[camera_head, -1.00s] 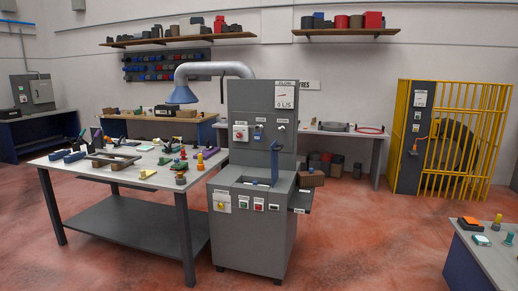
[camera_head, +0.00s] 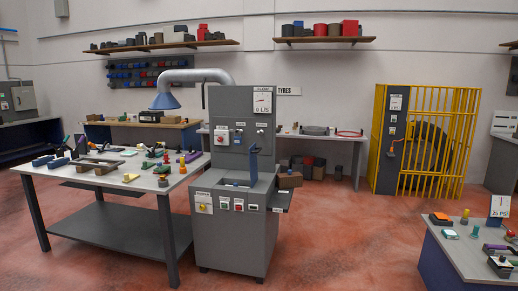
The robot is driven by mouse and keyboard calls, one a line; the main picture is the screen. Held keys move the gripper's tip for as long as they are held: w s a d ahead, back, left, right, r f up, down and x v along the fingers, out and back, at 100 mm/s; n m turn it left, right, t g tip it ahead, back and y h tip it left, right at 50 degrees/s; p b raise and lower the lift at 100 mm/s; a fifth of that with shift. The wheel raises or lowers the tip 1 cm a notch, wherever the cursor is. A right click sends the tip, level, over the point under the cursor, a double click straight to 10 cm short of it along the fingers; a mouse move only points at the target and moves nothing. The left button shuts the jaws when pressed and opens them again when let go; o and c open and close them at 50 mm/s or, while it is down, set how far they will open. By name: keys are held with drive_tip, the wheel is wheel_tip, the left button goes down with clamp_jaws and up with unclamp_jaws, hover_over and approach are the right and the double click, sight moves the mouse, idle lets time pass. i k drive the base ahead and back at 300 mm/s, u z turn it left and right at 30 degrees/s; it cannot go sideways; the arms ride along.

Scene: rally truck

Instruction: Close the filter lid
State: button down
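A grey machine (camera_head: 236,228) stands in the middle of the camera_head view, with a tall back panel (camera_head: 230,112) and a lower front deck. A gauge (camera_head: 262,103) on the panel appears to read 0 L/S. A blue upright piece (camera_head: 254,163) stands at the deck's recess (camera_head: 236,183). I cannot tell whether this is the filter lid or a handle; no part is clearly readable as the filter lid. My gripper is not in view.
A grey table (camera_head: 55,176) with many small parts stands directly left of the machine. A small side shelf (camera_head: 284,196) juts from the machine's right. A yellow cage (camera_head: 440,143) stands at the back right. Another bench (camera_head: 453,252) is at the lower right. Red floor (camera_head: 340,230) between is clear.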

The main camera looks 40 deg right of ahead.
sight(254, 167)
drive_tip(key=z, duration=0.5)
drive_tip(key=i, duration=0.4)
drive_tip(key=z, duration=0.5)
drive_tip(key=i, duration=1.55)
drive_tip(key=u, duration=0.85)
drive_tip(key=i, duration=0.55)
drive_tip(key=u, duration=0.3)
